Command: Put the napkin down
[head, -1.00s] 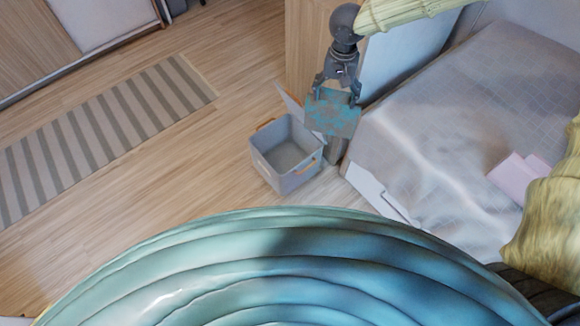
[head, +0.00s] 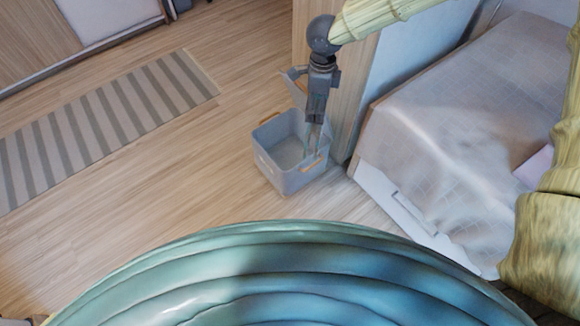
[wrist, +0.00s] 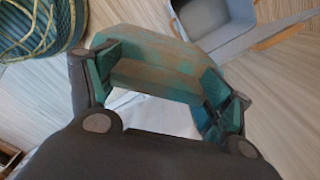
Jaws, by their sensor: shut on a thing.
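The napkin (wrist: 150,68) is a flat teal and brown piece held between the fingers of my gripper (wrist: 160,95) in the wrist view. In the head view my gripper (head: 314,122) points down over the right side of a grey open bin (head: 272,172). The napkin is seen nearly edge-on there and is hard to make out. The bin also shows in the wrist view (wrist: 232,42), beyond the napkin at the upper right. Whether the napkin is below the bin's rim I cannot tell.
The bin has orange handles and stands on the wooden floor. A bed (head: 450,140) with a grey cover is to its right, with a pink item (head: 535,168) on it. A wooden panel (head: 345,80) stands behind my gripper. A striped rug (head: 100,130) lies left, with clear floor between.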

